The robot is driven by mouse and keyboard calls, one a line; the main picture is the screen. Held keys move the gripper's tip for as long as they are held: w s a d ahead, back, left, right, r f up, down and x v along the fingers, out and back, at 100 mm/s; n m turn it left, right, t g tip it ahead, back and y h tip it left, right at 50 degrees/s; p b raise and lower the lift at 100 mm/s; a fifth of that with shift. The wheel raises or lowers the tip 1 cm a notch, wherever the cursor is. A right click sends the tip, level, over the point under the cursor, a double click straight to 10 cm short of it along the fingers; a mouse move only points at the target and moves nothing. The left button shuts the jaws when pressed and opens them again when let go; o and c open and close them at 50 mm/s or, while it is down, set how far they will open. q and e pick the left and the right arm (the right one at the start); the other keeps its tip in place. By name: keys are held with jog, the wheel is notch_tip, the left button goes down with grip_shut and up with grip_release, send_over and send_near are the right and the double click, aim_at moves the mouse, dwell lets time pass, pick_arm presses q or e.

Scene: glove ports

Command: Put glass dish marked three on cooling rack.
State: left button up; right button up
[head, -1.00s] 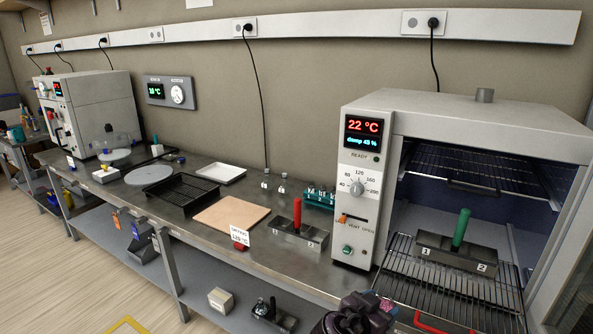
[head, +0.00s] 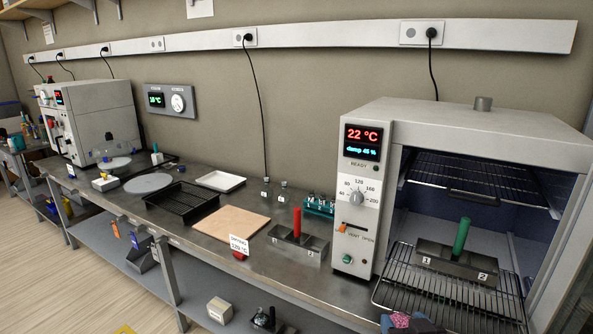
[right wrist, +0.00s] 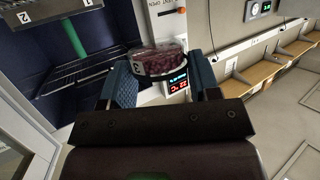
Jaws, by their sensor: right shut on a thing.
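The glass dish marked three (right wrist: 158,62) shows in the right wrist view, with dark purple-red contents, a clear wall and a white label reading 3. My right gripper (right wrist: 161,72) is shut on it, a blue finger on each side. In the head view only a bit of my right gripper (head: 408,322) shows at the bottom edge, in front of the oven; the dish's number cannot be read there. A black wire rack (head: 182,203), which looks like the cooling rack, stands on the bench left of the wooden board. My left gripper is out of view.
The open oven (head: 470,135) stands at right, its wire shelf (head: 430,300) pulled out under a green-handled block marked 1 and 2 (head: 457,262). A red-handled block (head: 297,243), wooden board (head: 230,222), white tray (head: 220,181) and small bottles occupy the bench.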

jog(key=s+a+r+n+y, duration=0.1)
jog(key=a+r+n+y, duration=0.1)
jog(key=a+r, duration=0.3)
jog(key=s+a+r+n+g+y, duration=0.1)
jog(key=a+r+n+y, duration=0.1)
jog(key=r, duration=0.9)
jog(key=a+y, duration=0.1)
jog(key=a, duration=0.1)
jog(key=shift+a+r+n+y, duration=0.25)
jog(key=shift+a+n+y, duration=0.05)
jog(key=shift+a+y, duration=0.1)
jog(key=shift+r, duration=0.1)
